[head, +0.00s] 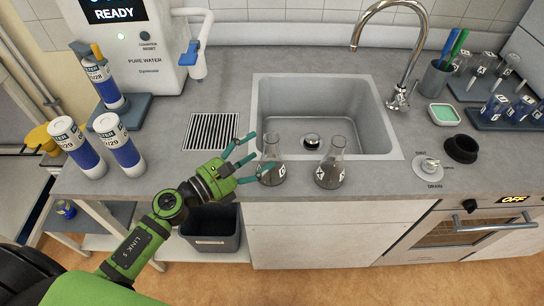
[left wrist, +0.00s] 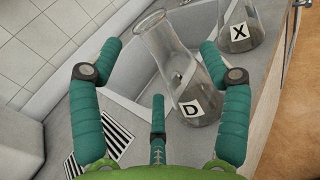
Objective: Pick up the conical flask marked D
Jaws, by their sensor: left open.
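The conical flask marked D (head: 270,172) stands upright on the grey counter in front of the sink. It also shows in the left wrist view (left wrist: 175,75), with its D label facing me. My left gripper (head: 252,158) is open and its fingers reach around the left side of flask D. In the left wrist view the left gripper (left wrist: 165,75) has its fingers apart on either side of the flask, with nothing gripped. A second flask marked X (head: 332,168) stands just to the right; it is at the top right of the wrist view (left wrist: 238,28). My right gripper is not in view.
The sink (head: 268,95) and its tap (head: 400,95) lie behind the flasks. A drain grille (head: 211,131) is at the left. Filter cartridges (head: 119,146) stand at the far left. A green sponge dish (head: 444,114) and a black ring (head: 461,149) are at the right.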

